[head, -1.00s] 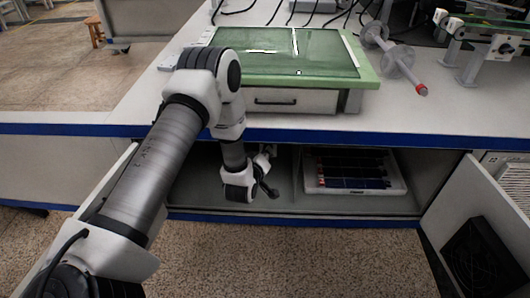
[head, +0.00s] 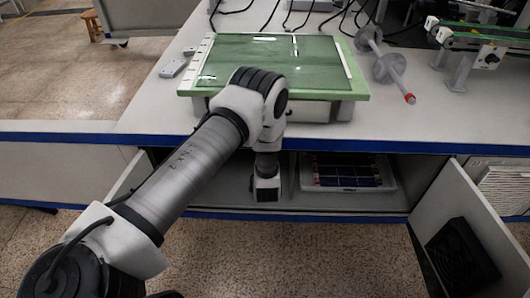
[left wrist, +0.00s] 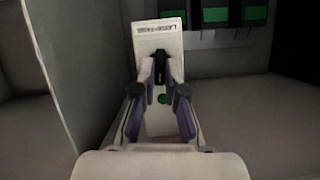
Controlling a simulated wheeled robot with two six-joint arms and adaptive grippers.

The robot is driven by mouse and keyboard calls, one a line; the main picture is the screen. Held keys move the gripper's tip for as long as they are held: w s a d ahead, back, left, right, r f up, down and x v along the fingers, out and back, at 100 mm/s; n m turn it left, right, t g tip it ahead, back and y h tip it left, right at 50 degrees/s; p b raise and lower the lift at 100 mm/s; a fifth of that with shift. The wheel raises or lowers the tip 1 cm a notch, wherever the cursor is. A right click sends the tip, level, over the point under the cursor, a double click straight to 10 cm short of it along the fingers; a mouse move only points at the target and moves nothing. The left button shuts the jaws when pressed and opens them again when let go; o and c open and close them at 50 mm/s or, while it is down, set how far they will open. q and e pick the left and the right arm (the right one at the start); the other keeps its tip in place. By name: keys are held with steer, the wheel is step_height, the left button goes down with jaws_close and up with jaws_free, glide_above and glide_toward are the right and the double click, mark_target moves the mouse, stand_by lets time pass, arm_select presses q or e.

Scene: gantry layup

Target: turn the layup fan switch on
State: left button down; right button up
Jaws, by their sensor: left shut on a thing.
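The layup fan switch (left wrist: 158,36) is a pale upright plate with a printed label that reads upside down in the left wrist view. It has a black lever (left wrist: 160,66) and a small green spot (left wrist: 162,99) below it. My left gripper (left wrist: 159,88) is shut on the lever, with a finger on each side of it. In the head view my left wrist reaches into the open cabinet under the table, and its fingers and the switch are hidden. My right gripper is in neither view.
A white tray of dark cells (head: 345,187) lies in the cabinet right of my wrist. Cabinet doors stand open, the right one (head: 465,215) carrying a black fan. Above, a green-topped frame (head: 275,65) and a spool (head: 385,62) sit on the table (head: 430,125).

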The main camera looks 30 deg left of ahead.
arm_select(q)
steer(key=shift+w+d+m+g+y, duration=0.1)
steer(key=shift+m+g+y, duration=0.1)
steer(key=shift+m+y, duration=0.5)
steer(key=shift+w+d+m+g+y, duration=0.15)
steer(key=shift+m+y, duration=0.3)
steer(key=shift+m, duration=0.6)
steer(key=shift+w+a+m+g+y, duration=0.1)
steer(key=shift+m+g+y, duration=0.15)
steer(key=shift+m+y, duration=0.45)
steer(key=shift+m, duration=0.25)
steer(key=c, duration=1.2)
jaws_free()
steer(key=shift+f, duration=0.1)
steer(key=v, duration=1.2)
